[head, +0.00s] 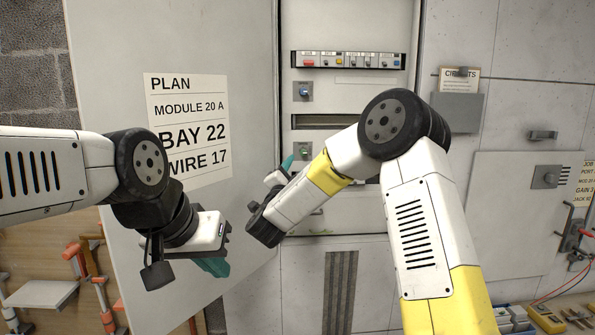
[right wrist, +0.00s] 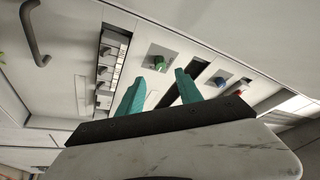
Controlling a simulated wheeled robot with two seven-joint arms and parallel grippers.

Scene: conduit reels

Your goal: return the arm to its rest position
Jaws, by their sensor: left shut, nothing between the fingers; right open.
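My left gripper (head: 216,267) is at the lower left centre of the head view, in front of the open grey door, with its teal fingers pointing down and right. It is shut and holds nothing. My right gripper (head: 287,164) is raised in front of the cabinet, its teal fingers partly hidden behind its own wrist. The right wrist view shows its two teal fingers (right wrist: 158,82) apart with nothing between them. Beyond them are a green knob (right wrist: 159,62) and a blue knob (right wrist: 195,77) on the cabinet panel.
The open door (head: 240,60) carries a plan sheet (head: 187,110) reading module 20 A, bay 22, wire 17. The cabinet (head: 350,25) has a breaker row (head: 348,60) and dark slots. Tools hang at lower left; a closed grey box (head: 510,215) is at right.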

